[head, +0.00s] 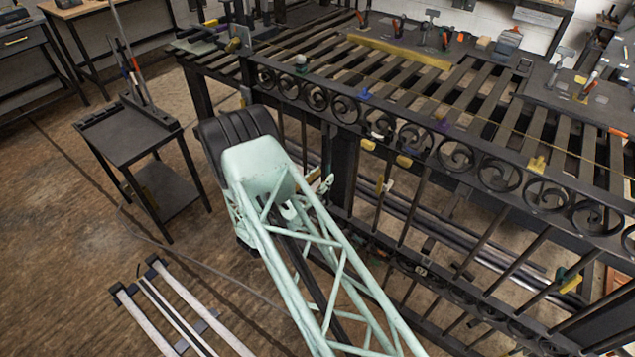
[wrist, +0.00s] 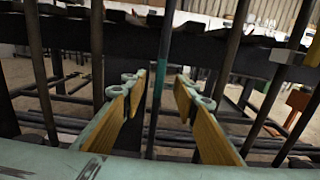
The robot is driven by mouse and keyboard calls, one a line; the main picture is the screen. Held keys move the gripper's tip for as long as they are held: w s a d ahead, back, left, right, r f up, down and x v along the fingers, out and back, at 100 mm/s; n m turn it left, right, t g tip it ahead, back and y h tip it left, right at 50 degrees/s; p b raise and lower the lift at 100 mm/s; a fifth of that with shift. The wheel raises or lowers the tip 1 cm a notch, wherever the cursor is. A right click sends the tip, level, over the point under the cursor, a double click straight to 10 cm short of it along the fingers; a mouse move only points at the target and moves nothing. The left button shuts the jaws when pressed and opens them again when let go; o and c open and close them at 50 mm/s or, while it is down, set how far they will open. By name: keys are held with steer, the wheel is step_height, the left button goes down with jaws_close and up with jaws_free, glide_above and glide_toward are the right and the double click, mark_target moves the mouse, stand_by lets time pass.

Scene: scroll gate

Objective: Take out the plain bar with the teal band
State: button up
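The plain bar with the teal band (wrist: 155,105) stands nearly upright, slightly tilted, in the middle of the wrist view. My gripper (wrist: 160,80) is open, with one yellow-padded finger on each side of the bar and a gap visible on both sides. In the head view my gripper (head: 320,186) shows only in part, low at the front of the scroll gate (head: 478,158), beyond my mint lattice arm. I cannot pick out the teal band in the head view.
Other dark bars (wrist: 97,55) stand to either side of the banded one. A slatted bench (head: 440,85) with tools lies behind the gate. A small dark cart (head: 128,135) stands at the left, and a low rack with pale strips (head: 175,305) lies on the floor.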

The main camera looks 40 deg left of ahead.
steer(key=shift+w+a+b, duration=0.1)
steer(key=shift+w+b, duration=0.7)
steer(key=shift+w, duration=1.45)
steer(key=shift+c, duration=0.4)
jaws_close()
steer(key=shift+r, duration=0.95)
